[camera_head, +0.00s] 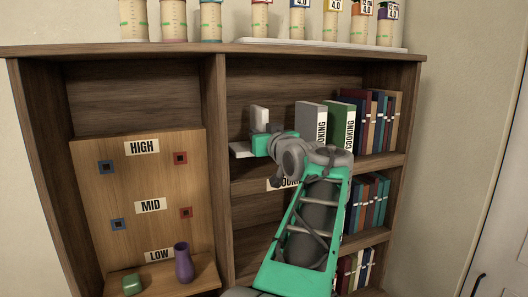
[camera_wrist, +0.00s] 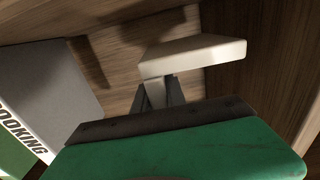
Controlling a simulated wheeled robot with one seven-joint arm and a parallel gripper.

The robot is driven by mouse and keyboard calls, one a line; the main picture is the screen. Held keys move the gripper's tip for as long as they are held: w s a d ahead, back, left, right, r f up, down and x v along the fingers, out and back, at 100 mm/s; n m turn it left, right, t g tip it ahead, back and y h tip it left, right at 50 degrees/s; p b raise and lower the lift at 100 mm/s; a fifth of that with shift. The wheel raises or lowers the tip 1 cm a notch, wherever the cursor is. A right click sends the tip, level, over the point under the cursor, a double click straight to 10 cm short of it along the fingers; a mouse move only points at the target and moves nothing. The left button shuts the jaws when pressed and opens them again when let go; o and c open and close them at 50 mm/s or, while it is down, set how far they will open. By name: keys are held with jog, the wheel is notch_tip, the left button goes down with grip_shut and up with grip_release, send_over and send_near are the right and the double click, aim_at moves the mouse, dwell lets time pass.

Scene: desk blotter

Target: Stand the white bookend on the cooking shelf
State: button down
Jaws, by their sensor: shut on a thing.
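The white bookend (camera_head: 259,115) is at the left end of the cooking shelf (camera_head: 248,187), the upper right shelf whose front label is partly hidden by my arm. My gripper (camera_head: 268,143) is shut on the bookend. In the wrist view the white bookend (camera_wrist: 195,55) shows just beyond the dark fingers (camera_wrist: 165,92). I cannot tell whether its base touches the shelf board. A grey cooking book (camera_head: 311,120) stands to its right, apart from it.
A green cooking book (camera_head: 341,122) and several other books (camera_head: 380,118) fill the shelf's right part. The wooden divider (camera_head: 215,150) is close on the left. Jars stand on the bookcase top (camera_head: 150,50). A purple vase (camera_head: 184,265) and green block (camera_head: 132,284) sit lower left.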

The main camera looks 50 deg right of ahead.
notch_tip(320, 180, down, 4)
jog(key=shift+w+r+p, duration=0.15)
jog(key=shift+r+p, duration=0.05)
jog(key=shift+p, duration=0.1)
jog(key=shift+f, duration=0.4)
jog(key=shift+a+f, duration=0.1)
jog(key=shift+f+b, duration=0.1)
jog(key=shift+b, duration=0.2)
jog(key=c, duration=1.4)
grip_release()
jog(key=shift+o, duration=0.2)
jog(key=shift+r+p, duration=0.25)
jog(key=shift+p, duration=0.1)
jog(key=b+v, duration=0.4)
jog(key=v, duration=0.8)
